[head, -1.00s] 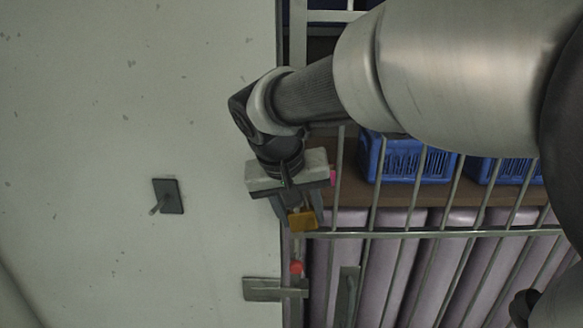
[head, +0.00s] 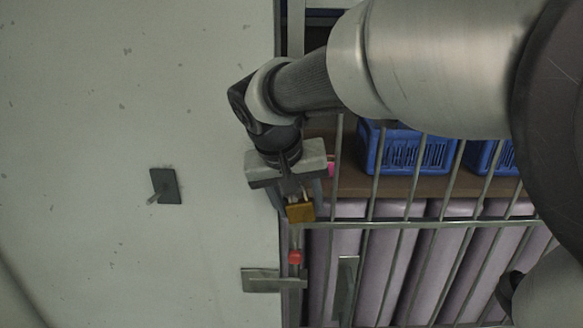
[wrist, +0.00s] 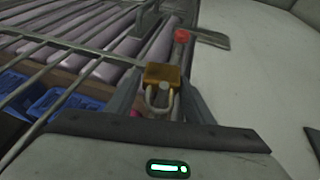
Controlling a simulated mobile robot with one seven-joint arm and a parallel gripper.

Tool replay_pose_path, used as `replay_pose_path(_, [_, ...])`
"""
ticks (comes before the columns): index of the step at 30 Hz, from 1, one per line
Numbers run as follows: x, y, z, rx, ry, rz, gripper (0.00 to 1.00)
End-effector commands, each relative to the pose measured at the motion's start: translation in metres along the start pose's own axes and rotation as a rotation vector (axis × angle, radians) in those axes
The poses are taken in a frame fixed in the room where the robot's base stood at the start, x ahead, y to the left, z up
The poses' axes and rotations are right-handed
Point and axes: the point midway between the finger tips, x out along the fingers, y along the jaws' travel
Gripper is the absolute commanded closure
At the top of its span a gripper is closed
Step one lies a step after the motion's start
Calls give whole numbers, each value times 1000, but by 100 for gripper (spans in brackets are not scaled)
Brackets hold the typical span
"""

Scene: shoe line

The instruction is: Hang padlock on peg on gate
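The padlock (head: 300,212) has a brass body and a pale shackle pointing up toward my palm. My gripper (head: 300,204) points down, its fingers at both sides of the padlock body. In the wrist view, the fingertips of my gripper (wrist: 163,82) appear to press on the sides of the padlock (wrist: 165,74). A grey, rounded piece shows inside the shackle; it may be the gate's peg, but how it sits is unclear. The gate (head: 420,223) has metal bars. A square dark plate with a short peg (head: 164,187) is on the pale wall at left.
A red knob (head: 295,257) and a metal latch (head: 262,281) lie just below the padlock. Blue baskets (head: 405,150) stand on a brown shelf behind the bars, above pale purple rolls (head: 448,260). The pale wall at left is mostly clear.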

Motion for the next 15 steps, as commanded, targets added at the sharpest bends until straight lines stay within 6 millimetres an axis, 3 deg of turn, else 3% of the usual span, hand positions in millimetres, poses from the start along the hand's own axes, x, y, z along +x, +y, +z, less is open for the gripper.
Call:
replay_pose_path(3, [0,0,0,0,0,0,36])
replay_pose_path(15, [0,-3,1,-3,0,-5,36])
